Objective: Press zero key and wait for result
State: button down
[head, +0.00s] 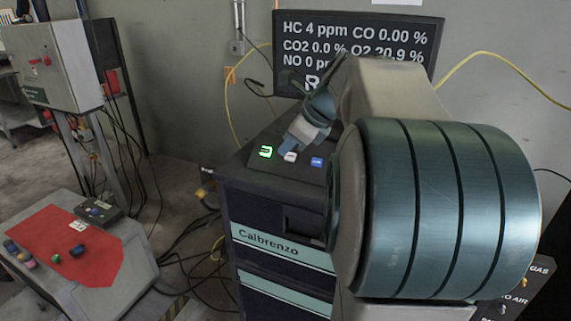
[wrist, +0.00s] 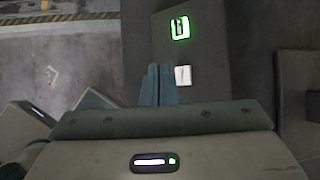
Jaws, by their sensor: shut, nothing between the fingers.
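The analyser cabinet (head: 248,185) has a row of keys on its dark top. A green-lit key (head: 266,151) is at the left, a white key (head: 290,157) in the middle and a blue key (head: 317,162) at the right. I cannot read which is the zero key. My gripper (head: 286,147) is shut and empty, pointing down close to the white key. In the wrist view its fingertips (wrist: 158,72) appear just left of the white key (wrist: 183,76), below the green-lit key (wrist: 180,27). Contact cannot be told. The screen (head: 425,45) shows HC 4 ppm, CO 0.00 %, CO2 0.0 %, O2 20.9 %; its bottom line is mostly hidden.
My arm covers the cabinet's right side and part of the screen. A grey console (head: 135,262) with a red mat (head: 75,235) and small coloured items stands at the left. A grey wall box (head: 55,65) is behind it. Cables lie on the floor between console and cabinet.

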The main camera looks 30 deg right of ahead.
aim_at(284, 159)
jog(key=shift+w+d+f, duration=0.4)
jog(key=shift+d+f, duration=0.15)
jog(key=shift+f, duration=0.2)
jog(key=shift+f, duration=0.15)
dwell(1.5)
jog(key=shift+w+d+f, duration=0.2)
jog(key=shift+d, duration=0.05)
jog(key=shift+w+d+f, duration=0.15)
jog(key=shift+f, duration=0.15)
dwell(0.7)
jog(key=shift+s+a+r+p, duration=0.4)
jog(key=shift+r+p, duration=0.15)
jog(key=shift+r, duration=0.1)
jog(key=shift+w, duration=0.1)
